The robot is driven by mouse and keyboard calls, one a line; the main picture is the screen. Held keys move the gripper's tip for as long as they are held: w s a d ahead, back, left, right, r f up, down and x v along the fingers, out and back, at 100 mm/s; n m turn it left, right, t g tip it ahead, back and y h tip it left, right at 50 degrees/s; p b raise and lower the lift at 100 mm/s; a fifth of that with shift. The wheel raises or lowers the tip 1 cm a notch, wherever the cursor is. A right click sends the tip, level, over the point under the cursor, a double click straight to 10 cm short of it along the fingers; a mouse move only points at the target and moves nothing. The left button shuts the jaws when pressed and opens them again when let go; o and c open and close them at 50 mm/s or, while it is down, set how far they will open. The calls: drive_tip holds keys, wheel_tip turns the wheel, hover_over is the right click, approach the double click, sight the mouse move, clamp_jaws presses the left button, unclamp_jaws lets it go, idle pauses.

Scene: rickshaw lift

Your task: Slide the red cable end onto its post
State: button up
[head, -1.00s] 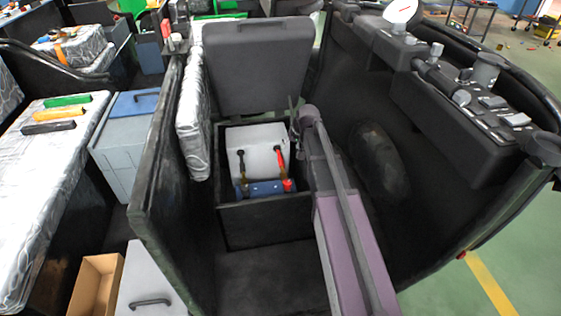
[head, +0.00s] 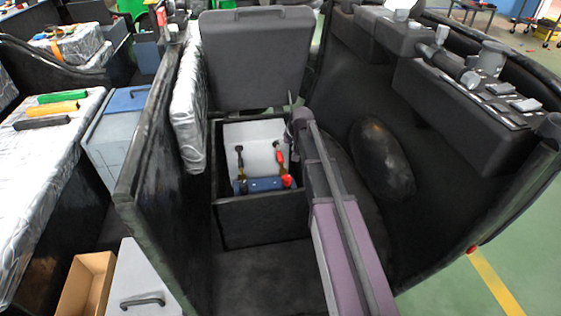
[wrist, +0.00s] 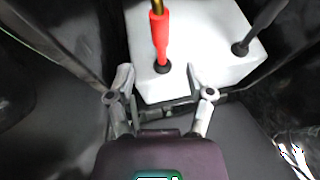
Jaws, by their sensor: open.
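A white battery-like block (head: 256,135) sits in an open black box. On it a red cable (head: 280,157) runs from a black cap to a red piece (head: 287,181) at the end of a blue bar (head: 262,185). In the wrist view the red sleeve (wrist: 159,38) stands in its black cap (wrist: 163,67), with a brown-yellow length above. A black cable (wrist: 260,30) is at right. My gripper (wrist: 160,80) is open, its fingers either side of the block's near edge, just short of the red sleeve. I cannot tell whether a post is under the red piece.
The box's dark walls (head: 262,218) surround the block. A raised grey lid (head: 255,60) stands behind. A dark wall (head: 145,190) is on the left, and a rounded black bulge (head: 383,160) on the right. The dark floor in front is clear.

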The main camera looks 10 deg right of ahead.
sight(281, 156)
drive_tip(key=shift+b+x, duration=3.25)
drive_tip(key=shift+x, duration=0.6)
clamp_jaws()
